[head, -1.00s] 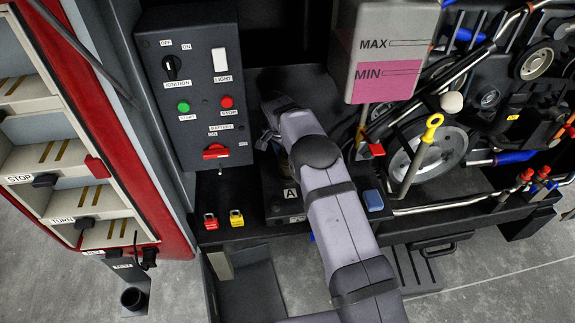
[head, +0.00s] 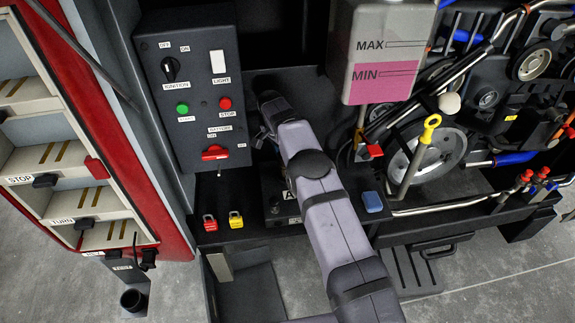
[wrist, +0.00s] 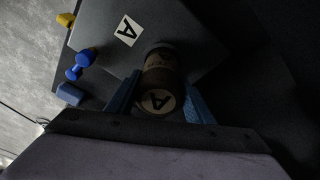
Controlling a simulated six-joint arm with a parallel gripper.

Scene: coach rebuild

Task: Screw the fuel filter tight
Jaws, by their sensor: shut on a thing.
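The fuel filter (wrist: 164,76) is a dark brownish cylinder with a round pale end marked A. In the wrist view it sits between the two blue fingers of my gripper (wrist: 160,103), which is shut on it. The filter is beside a dark block (wrist: 190,30) that bears a white A label (wrist: 128,29). Shadow hides where filter and block meet, so I cannot tell how tight it sits.
The control panel (head: 193,135) stands close at the left of my arm. Red (head: 210,222) and yellow (head: 236,219) padlock-like pieces lie on the ledge. A blue block (head: 372,201) is right of my arm. The reservoir (head: 380,50) and dipstick (head: 426,150) stand further right.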

